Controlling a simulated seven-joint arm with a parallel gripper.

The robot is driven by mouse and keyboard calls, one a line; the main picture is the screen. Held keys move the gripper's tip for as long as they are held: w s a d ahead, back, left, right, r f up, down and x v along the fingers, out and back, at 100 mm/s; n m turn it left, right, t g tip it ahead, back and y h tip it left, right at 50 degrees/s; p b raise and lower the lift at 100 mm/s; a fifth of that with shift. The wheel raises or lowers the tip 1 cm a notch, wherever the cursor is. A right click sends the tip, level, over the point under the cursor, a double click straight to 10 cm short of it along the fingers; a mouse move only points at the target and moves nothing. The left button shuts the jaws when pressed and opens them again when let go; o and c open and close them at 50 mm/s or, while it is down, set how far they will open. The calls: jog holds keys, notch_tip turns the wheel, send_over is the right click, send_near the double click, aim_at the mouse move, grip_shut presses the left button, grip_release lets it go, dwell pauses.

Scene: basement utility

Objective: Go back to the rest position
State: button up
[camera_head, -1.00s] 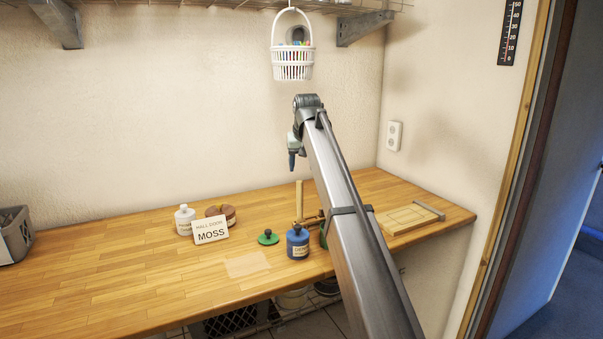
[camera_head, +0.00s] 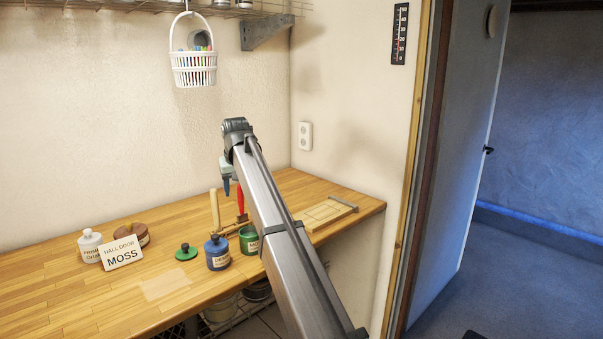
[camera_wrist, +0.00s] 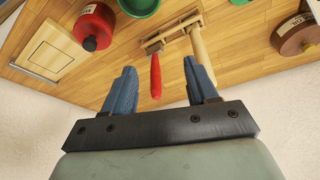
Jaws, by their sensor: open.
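My gripper (camera_head: 227,187) hangs over the back of the wooden workbench (camera_head: 60,290), and my arm crosses the middle of the head view. In the wrist view my gripper (camera_wrist: 161,80) has its two blue fingers apart with nothing held between them. A red-handled tool (camera_wrist: 155,76) and a wooden handle (camera_wrist: 200,50) at a small wooden rack (camera_wrist: 170,35) show beyond the fingers, on the bench. The red-handled tool (camera_head: 240,200) stands partly behind my arm in the head view.
A white basket (camera_head: 194,68) hangs above. A red jar (camera_wrist: 93,27) shows in the wrist view.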

jog(key=s+d+f+m+g+h, duration=0.1)
jog(key=s+d+f, duration=0.2)
jog(key=d+f, duration=0.75)
jog(key=s+d+f+m+g, duration=0.1)
jog(key=s+d+f, duration=0.3)
jog(key=d+f, duration=0.6)
jog(key=s+d+f+g+h, duration=0.1)
jog(key=s+d+f, duration=0.2)
jog(key=d+f, duration=0.65)
jog(key=s+d+f+m+g, duration=0.15)
jog(key=s+d+f, duration=0.25)
jog(key=s+f, duration=1.1)
jog(key=s+d+f+g, duration=0.3)
jog(key=s+f, duration=0.7)
jog(key=f, duration=0.8)
jog(key=s+d+f+g, duration=0.1)
jog(key=s+f, duration=0.2)
jog(key=s, duration=0.6)
jog(key=s+d+f+m+g, duration=0.1)
jog(key=s+f, duration=0.3)
jog(key=s, duration=0.5)
jog(key=s+d+f+g, duration=0.1)
jog(key=s+f, duration=0.2)
jog(key=s, duration=0.6)
jog(key=shift+s+d+f+y, duration=0.15)
jog(key=shift+s+y, duration=0.15)
